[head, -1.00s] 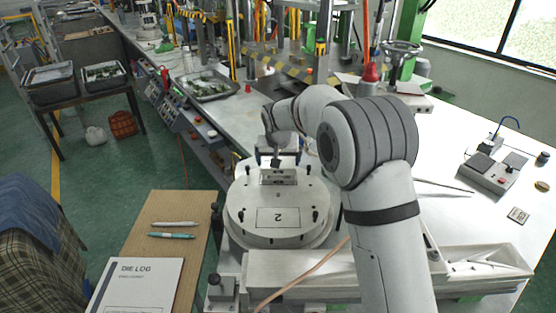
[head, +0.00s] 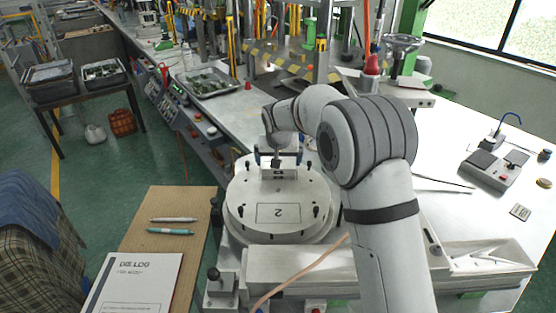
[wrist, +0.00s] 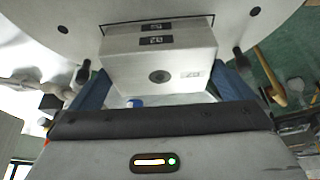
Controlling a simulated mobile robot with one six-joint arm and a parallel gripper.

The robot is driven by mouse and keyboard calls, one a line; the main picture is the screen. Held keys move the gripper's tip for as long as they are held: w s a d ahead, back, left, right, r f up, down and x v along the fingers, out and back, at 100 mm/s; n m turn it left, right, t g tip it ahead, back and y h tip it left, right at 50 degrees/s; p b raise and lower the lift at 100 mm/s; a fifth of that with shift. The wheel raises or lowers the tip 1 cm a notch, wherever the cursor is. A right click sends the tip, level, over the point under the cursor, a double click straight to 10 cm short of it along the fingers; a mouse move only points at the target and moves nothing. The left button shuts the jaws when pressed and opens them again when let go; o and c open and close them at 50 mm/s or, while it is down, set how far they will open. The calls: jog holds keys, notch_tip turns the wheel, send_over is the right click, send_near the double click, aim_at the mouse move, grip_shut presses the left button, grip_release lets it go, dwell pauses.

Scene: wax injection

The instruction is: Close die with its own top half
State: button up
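The round white die (head: 262,236) with a plate marked "2" sits on the bench beside the arm. It looks stacked, with a wider round layer below the top disc. A pale rectangular block (head: 279,174) stands up from the top disc near its far edge. My gripper (head: 280,158) is at this block, with blue fingers to its left and right. Contact at the fingertips and the die's inside are hidden.
A long white trough (head: 480,256) lies to the right, partly behind my arm. A wooden board with a die log book (head: 132,285) and two pens is at left. A metal tray (head: 208,84) and press columns stand behind. The bench at right holds a small switch box (head: 492,168).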

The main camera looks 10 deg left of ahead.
jog(key=shift+b+v, duration=0.7)
jog(key=shift+v, duration=3.2)
